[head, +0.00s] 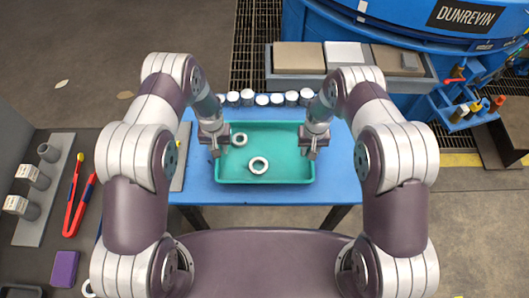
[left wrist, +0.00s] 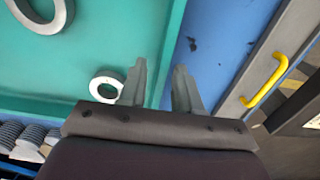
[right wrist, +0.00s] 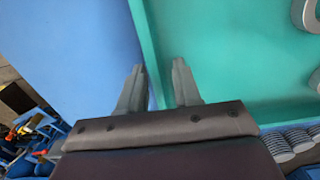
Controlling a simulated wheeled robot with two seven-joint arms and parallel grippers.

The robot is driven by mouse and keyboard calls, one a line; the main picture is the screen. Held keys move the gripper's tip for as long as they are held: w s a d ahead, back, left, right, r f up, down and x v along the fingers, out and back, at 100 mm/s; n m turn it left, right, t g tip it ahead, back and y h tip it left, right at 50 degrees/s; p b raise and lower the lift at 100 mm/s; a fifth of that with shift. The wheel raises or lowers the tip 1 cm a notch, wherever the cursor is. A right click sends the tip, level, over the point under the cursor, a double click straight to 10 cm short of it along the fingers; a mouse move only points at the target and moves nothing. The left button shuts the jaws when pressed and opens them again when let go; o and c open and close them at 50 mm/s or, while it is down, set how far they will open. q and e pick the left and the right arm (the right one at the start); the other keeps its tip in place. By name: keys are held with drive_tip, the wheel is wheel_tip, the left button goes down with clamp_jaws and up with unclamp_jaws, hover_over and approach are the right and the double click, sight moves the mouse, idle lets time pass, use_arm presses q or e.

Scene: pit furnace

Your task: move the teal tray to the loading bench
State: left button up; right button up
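The teal tray (head: 290,178) lies flat on a blue-topped table (head: 335,190) in the head view, with two pale rings (head: 259,165) (head: 239,139) in it. My left gripper (head: 215,150) is at its left side wall. In the left wrist view the left fingers (left wrist: 160,85) are apart, one on each side of the wall, with gaps visible. My right gripper (head: 312,152) is at the right side wall. In the right wrist view its fingers (right wrist: 157,85) are also apart, straddling the wall. I cannot tell which surface is the loading bench.
Several white-topped cylinders (head: 262,100) stand in a row behind the tray. A grey shelf (head: 300,84) with flat blocks fronts the blue furnace (head: 400,30). A dark bench (head: 60,215) at left holds red tongs (head: 80,205) and a purple block (head: 65,268). Floor is open at upper left.

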use_arm(q)
drive_tip(key=shift+f, duration=0.25)
use_arm(e)
drive_tip(key=shift+f, duration=0.3)
use_arm(q)
clamp_jaws()
use_arm(e)
clamp_jaws()
use_arm(q)
drive_tip(key=shift+d, duration=0.1)
use_arm(e)
drive_tip(key=shift+a, duration=0.1)
use_arm(q)
drive_tip(key=shift+w+d+r, duration=0.1)
drive_tip(key=shift+w+r, duration=0.05)
use_arm(e)
drive_tip(key=shift+w+r, duration=0.1)
drive_tip(key=shift+r, duration=0.05)
idle(0.3)
